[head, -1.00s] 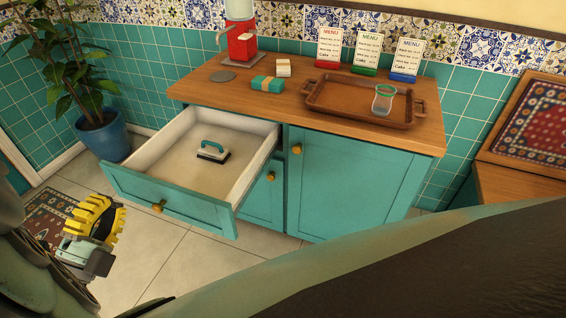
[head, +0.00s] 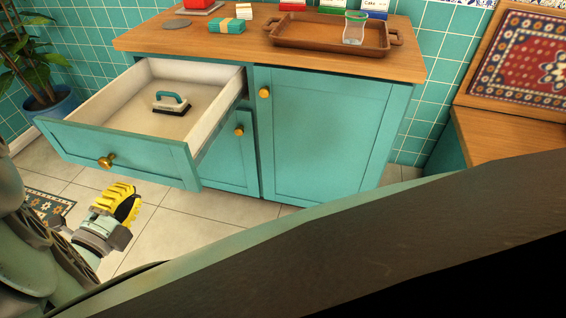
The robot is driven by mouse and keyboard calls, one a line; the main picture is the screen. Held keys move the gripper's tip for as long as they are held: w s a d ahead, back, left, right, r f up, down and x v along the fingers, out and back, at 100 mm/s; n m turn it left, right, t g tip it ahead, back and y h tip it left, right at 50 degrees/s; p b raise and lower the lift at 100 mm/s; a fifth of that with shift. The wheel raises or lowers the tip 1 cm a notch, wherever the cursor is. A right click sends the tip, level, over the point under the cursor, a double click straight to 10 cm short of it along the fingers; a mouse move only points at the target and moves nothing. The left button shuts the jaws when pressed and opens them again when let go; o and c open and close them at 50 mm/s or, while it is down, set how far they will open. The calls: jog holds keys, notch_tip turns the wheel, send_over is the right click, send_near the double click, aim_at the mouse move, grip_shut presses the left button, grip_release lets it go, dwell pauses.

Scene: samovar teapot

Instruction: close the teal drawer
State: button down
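The teal drawer (head: 140,153) is pulled far out of the cabinet, at the left of the head view. It has a brass knob (head: 107,161) on its front and pale inner walls. A brush with a teal handle (head: 171,103) lies inside it. My gripper (head: 122,203), with yellow ribbed fingers, is in front of and below the drawer front, apart from it. The fingers overlap in this view, so I cannot tell whether they are open or shut. I see nothing held in them.
The wooden cabinet top (head: 205,45) carries a brown tray (head: 310,40) with a glass jar (head: 353,28), and teal and white packets (head: 226,25). A closed cabinet door (head: 325,135) is right of the drawer. A potted plant (head: 50,100) stands left.

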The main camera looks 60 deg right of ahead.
aim_at(157, 159)
jog(key=x, duration=0.9)
jog(key=shift+s, duration=0.1)
